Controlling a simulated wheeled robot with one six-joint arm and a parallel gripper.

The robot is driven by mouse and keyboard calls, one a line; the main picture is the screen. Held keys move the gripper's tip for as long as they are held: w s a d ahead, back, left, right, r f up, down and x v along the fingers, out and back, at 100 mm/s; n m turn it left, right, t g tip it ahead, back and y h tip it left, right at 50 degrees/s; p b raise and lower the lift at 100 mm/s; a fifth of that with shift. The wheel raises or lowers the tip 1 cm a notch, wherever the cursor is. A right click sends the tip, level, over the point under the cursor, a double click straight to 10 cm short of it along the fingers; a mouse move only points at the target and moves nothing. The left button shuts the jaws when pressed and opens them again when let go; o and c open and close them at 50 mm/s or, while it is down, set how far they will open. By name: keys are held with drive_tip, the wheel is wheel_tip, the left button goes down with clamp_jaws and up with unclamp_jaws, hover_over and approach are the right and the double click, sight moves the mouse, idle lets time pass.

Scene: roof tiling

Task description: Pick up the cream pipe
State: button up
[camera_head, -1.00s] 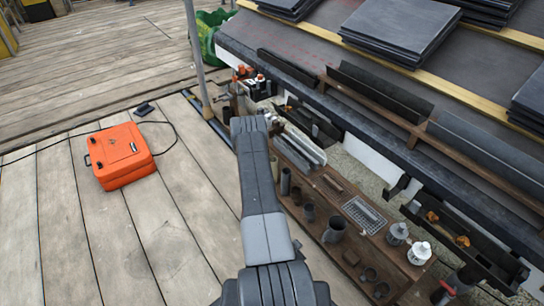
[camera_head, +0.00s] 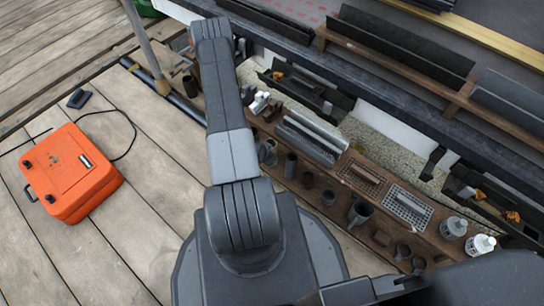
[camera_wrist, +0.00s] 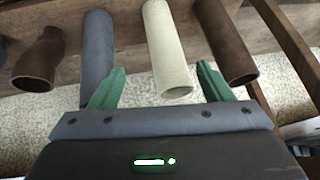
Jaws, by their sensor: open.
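The cream pipe (camera_wrist: 165,45) shows in the wrist view, on a brown wooden shelf, its open end toward me. My gripper (camera_wrist: 160,68) has two green fingers, spread apart and empty. In the picture, the pipe's near end lies between the fingers, a little right of the middle; I cannot tell how far off it is in depth. A blue-grey pipe (camera_wrist: 97,42) lies to its left, partly behind the left finger. A brown pipe (camera_wrist: 226,40) lies to its right, near the right finger. In the head view I cannot make out the cream pipe or my fingers.
A brown flared pipe piece (camera_wrist: 40,62) lies further left, and wooden bars stand at the right. In the head view, a long shelf (camera_head: 335,210) holds grates, cups and vents beside the roof edge. An orange case (camera_head: 70,172) sits on the plank deck at left.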

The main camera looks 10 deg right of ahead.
drive_tip(key=w, duration=0.1)
drive_tip(key=w+d, duration=0.1)
drive_tip(key=w+d+b, duration=0.1)
drive_tip(key=w, duration=0.1)
drive_tip(key=shift+f, duration=0.25)
drive_tip(key=shift+w+d+f, duration=0.15)
drive_tip(key=shift+f, duration=0.1)
drive_tip(key=c, duration=1.3)
